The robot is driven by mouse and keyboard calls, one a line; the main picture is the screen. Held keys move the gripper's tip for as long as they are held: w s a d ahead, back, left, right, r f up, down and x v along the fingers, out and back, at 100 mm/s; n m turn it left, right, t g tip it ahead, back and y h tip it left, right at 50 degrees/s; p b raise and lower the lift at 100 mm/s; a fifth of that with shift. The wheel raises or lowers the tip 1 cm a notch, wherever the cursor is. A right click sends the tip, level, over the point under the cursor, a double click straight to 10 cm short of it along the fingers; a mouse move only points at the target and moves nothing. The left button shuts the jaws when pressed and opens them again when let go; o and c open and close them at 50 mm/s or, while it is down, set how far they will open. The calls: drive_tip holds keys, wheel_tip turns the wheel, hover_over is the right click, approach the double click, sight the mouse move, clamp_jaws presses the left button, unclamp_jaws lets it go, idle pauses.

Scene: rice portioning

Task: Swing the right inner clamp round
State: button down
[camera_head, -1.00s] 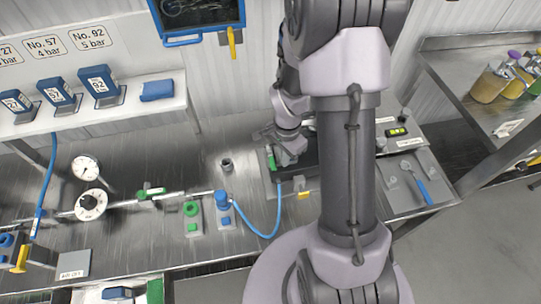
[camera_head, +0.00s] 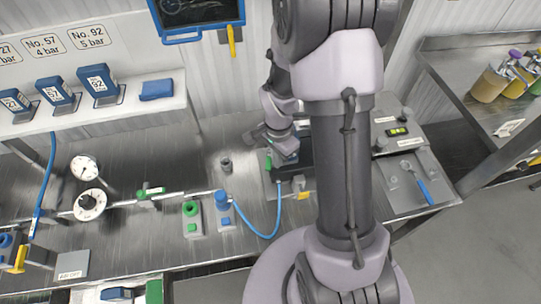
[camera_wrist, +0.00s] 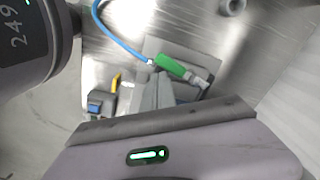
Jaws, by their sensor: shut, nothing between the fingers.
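My gripper (camera_head: 286,150) is over the fixture at the back of the bench, partly behind my own arm. In the wrist view its shut fingers (camera_wrist: 155,92) point at the fixture with nothing between them. A green-handled part (camera_wrist: 171,66) with a metal end lies just beyond the fingertips; contact cannot be told. It also shows as a small green piece (camera_head: 268,161) left of my gripper in the head view. I cannot tell for sure whether this is the right inner clamp. The dark fixture (camera_head: 305,165) is partly hidden by my arm.
A blue hose (camera_head: 266,236) loops from the fixture to a blue-topped fitting (camera_head: 222,198). A yellow lever (camera_head: 304,195) sits at the fixture's front. A short grey cylinder (camera_head: 226,165) stands to the left. A grey tray (camera_head: 410,190) with a blue-handled tool lies right.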

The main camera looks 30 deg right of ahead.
drive_tip(key=shift+w+a, duration=0.2)
drive_tip(key=shift+a, duration=0.35)
drive_tip(key=shift+w+a, duration=0.2)
drive_tip(key=shift+a, duration=0.35)
drive_tip(key=shift+b, duration=0.3)
drive_tip(key=shift+w+a, duration=0.7)
drive_tip(key=shift+a, duration=0.15)
